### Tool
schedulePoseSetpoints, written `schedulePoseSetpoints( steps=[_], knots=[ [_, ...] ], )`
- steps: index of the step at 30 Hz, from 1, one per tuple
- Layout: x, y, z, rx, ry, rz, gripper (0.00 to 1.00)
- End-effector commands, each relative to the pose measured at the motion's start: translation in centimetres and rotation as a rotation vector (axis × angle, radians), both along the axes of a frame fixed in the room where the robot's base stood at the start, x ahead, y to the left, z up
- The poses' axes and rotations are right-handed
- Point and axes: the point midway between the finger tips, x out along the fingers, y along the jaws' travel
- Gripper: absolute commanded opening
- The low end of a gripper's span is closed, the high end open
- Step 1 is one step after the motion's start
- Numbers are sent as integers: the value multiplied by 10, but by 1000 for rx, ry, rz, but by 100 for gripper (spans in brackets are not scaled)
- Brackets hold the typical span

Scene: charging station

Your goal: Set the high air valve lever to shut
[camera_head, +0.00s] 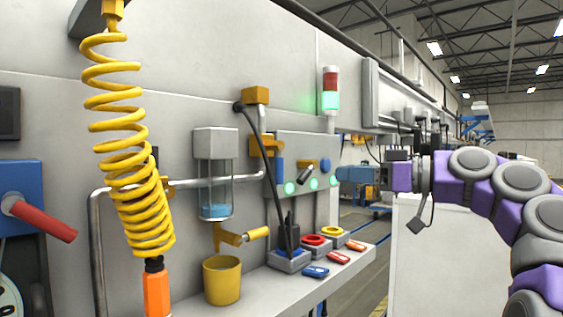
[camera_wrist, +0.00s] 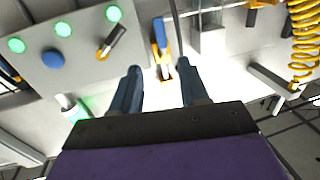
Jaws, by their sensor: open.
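A yellow valve (camera_head: 262,144) with a blue lever (camera_head: 277,170) is on the wall in the middle of the head view. The blue lever hangs straight down beside the grey panel. In the wrist view, which is upside down, the blue lever (camera_wrist: 160,35) points up the picture from the yellow valve (camera_wrist: 165,72). My gripper (camera_wrist: 159,68) is open and empty there, its blue fingers on either side of the valve in the picture, apart from it. In the head view my gripper (camera_head: 342,174) is right of the lever, pointing left; no contact shows.
The grey panel (camera_head: 290,150) carries green lights, a blue knob (camera_head: 325,166) and a black-orange switch (camera_head: 305,172). A coiled yellow hose (camera_head: 128,150), glass reservoir (camera_head: 215,185) and shelf (camera_head: 270,283) with a yellow cup (camera_head: 222,280) stand left. A stack light (camera_head: 330,92) rises above the panel.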

Motion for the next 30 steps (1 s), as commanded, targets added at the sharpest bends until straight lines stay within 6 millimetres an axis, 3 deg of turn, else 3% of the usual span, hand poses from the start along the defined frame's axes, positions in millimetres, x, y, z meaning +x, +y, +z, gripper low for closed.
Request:
schedulePoseSetpoints(
  steps=[8, 21, 30],
  knots=[
    [10, 19, 2, -2, -13, 3, 44],
    [50, 98, 3, -2, -9, 2, 44],
    [72, 141, 4, -1, -12, 1, 44]
  ],
)
